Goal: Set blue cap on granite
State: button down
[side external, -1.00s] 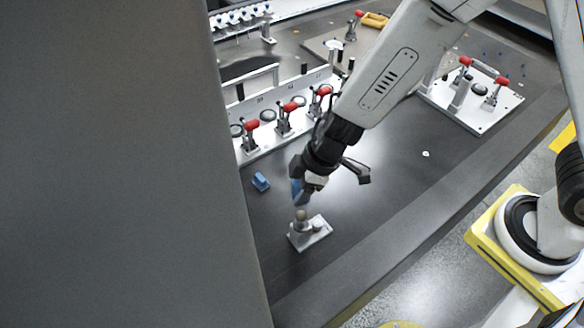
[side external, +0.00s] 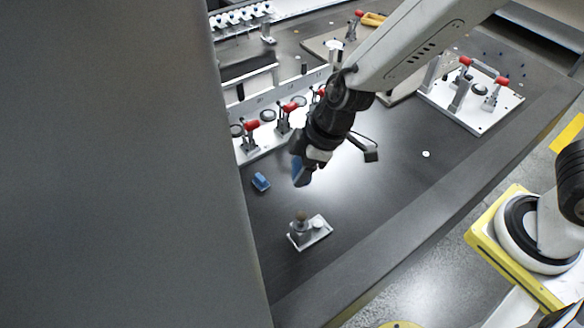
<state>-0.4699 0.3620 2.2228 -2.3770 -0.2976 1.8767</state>
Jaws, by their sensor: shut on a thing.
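My gripper (side external: 302,175) is in the middle of the side external view, above the dark granite table (side external: 400,205). It is shut on the blue cap (side external: 297,168), which shows as a blue patch between the dark fingers and is partly hidden by them. The cap is held in the air, up and apart from a small metal plate (side external: 311,240) that bears a post with a brownish ball on top (side external: 301,216) and a short white round piece.
A small blue block (side external: 260,182) lies on the granite left of my gripper. A rail with red-handled clamps (side external: 285,116) stands behind it. A white plate with more red clamps (side external: 470,120) is at the upper right. A large grey column hides the left side.

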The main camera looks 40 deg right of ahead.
dwell(0.8)
jog(key=s+d+f, duration=0.2)
jog(key=d+f, duration=0.7)
jog(key=f, duration=0.4)
jog(key=shift+s+d, duration=0.25)
jog(key=shift+d, duration=0.15)
dwell(0.3)
jog(key=w+a+f, duration=0.1)
jog(key=w+f, duration=0.2)
jog(key=w, duration=0.1)
jog(key=w+a+f, duration=0.1)
jog(key=w+f, duration=0.1)
jog(key=w, duration=0.2)
jog(key=w+a+f, duration=0.1)
jog(key=w+f, duration=0.2)
jog(key=w, duration=0.1)
jog(key=shift+w+a+f, duration=0.15)
jog(key=shift+a+f, duration=0.05)
jog(key=shift+f, duration=0.1)
jog(key=shift+w+a+f, duration=0.1)
jog(key=shift+w+f, duration=0.25)
